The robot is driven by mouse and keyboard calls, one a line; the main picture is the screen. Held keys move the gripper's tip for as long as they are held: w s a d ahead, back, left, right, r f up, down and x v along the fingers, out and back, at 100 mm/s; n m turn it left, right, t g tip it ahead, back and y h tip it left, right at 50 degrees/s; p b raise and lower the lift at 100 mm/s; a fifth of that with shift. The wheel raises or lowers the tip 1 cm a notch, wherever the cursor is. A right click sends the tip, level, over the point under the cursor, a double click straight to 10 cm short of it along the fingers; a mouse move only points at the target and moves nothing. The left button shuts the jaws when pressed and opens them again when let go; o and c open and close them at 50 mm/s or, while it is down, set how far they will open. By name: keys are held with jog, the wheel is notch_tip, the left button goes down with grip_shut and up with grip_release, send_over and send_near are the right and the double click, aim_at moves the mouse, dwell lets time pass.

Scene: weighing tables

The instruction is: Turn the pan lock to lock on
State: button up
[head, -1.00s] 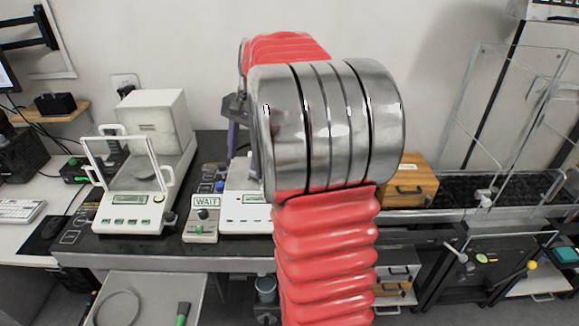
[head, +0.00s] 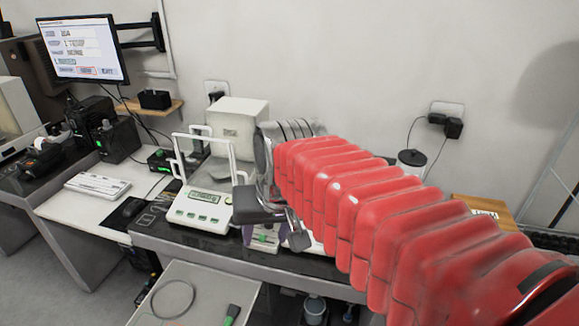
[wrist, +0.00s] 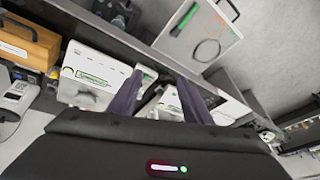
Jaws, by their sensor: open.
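My gripper (head: 272,230) is open and empty in front of the weighing table, with its purple fingers pointing down; the wrist view shows them spread apart (wrist: 160,84). A small control box (head: 264,242) with a green button is mostly hidden behind my gripper. In the wrist view, part of a small white box (wrist: 147,74) shows beside one finger. The white balance with a clear draft shield (head: 203,205) stands just left of my gripper. A second white balance (wrist: 92,78) shows in the wrist view. I cannot make out the pan lock or its setting.
A keyboard (head: 103,185) and monitor (head: 82,48) are at left. A wooden box (head: 484,208) is at right, partly behind my arm.

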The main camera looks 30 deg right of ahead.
jog(key=s+a+f+n+t, duration=0.1)
jog(key=s+a+f+n, duration=0.2)
jog(key=s, duration=0.3)
jog(key=shift+a+n, duration=0.5)
jog(key=shift+a, duration=0.25)
jog(key=c, duration=0.3)
jog(key=shift+d, duration=0.1)
jog(key=shift+c, duration=0.3)
